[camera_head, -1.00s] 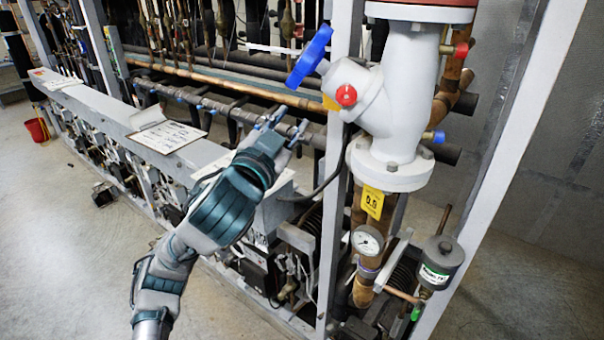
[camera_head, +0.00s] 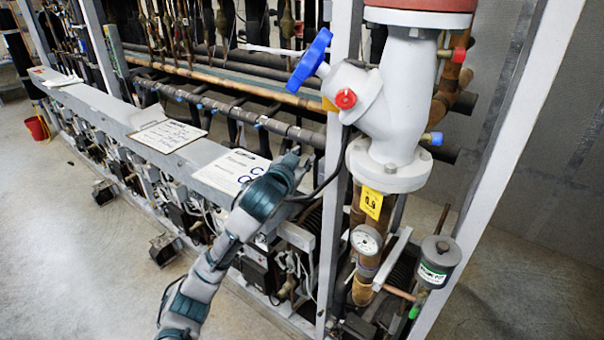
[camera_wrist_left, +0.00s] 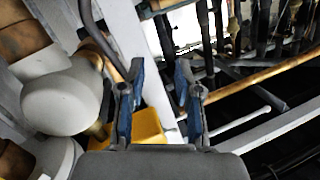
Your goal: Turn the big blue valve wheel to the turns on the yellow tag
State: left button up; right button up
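The blue valve wheel (camera_head: 310,58) is seen nearly edge-on, on a stem at the upper left of the white valve body (camera_head: 400,95). The yellow tag (camera_head: 371,203) hangs below the valve's lower flange; its small digits are too blurred to read surely. My left gripper (camera_head: 294,155) is below the wheel and apart from it, left of the white upright. The left wrist view shows its two fingers (camera_wrist_left: 158,98) spread with nothing held between them. The wheel cannot be made out in that view. My right gripper is out of view.
A white upright post (camera_head: 340,150) stands right beside my left gripper. A dark cable (camera_head: 335,175) curves close by it. A pressure gauge (camera_head: 366,240) and a grey canister (camera_head: 440,262) sit below the valve. Horizontal pipes (camera_head: 230,110) run behind. The floor at left is mostly open.

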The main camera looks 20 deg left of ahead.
pick_arm(q)
jog(key=w+a+f+g, duration=0.1)
jog(key=w+f, duration=0.2)
jog(key=f, duration=0.4)
jog(key=shift+w+f+n, duration=0.3)
